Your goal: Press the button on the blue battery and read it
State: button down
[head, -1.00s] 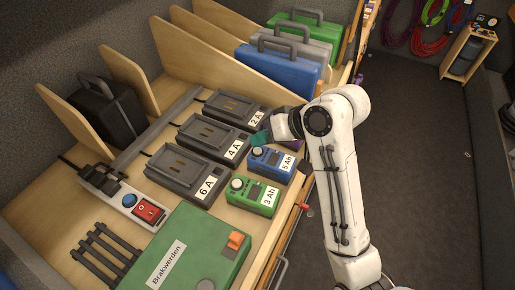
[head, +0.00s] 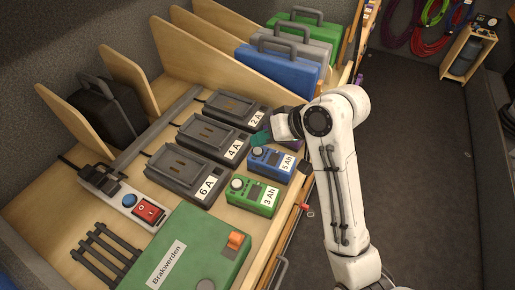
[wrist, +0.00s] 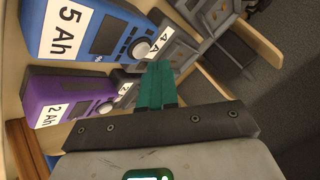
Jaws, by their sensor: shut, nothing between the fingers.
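The blue battery (head: 270,160), labelled 5 Ah, lies on the wooden bench between the green battery and my gripper. In the wrist view the blue battery (wrist: 92,28) is at upper left, with a dark display and a round knob-like part at its right end. My gripper (head: 260,138) has teal fingers, shut and empty, by the blue battery's far end in the head view.
A purple 2 Ah battery (wrist: 65,95) lies beside the blue one, close to my gripper. A green 3 Ah battery (head: 252,196) lies on the other side. Several dark chargers (head: 187,172) stand behind. A green case (head: 190,250) and a power strip (head: 130,202) are at left.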

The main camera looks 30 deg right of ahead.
aim_at(262, 151)
jog(key=shift+f, duration=0.1)
dwell(0.3)
jog(key=shift+f, duration=0.3)
jog(key=shift+f, duration=0.4)
dwell(0.8)
jog(key=shift+r+p, duration=0.2)
jog(key=shift+p, duration=0.15)
jog(key=shift+r+p, duration=0.65)
jog(key=shift+p, duration=0.3)
notch_tip(262, 151, up, 5)
jog(key=p, duration=0.5)
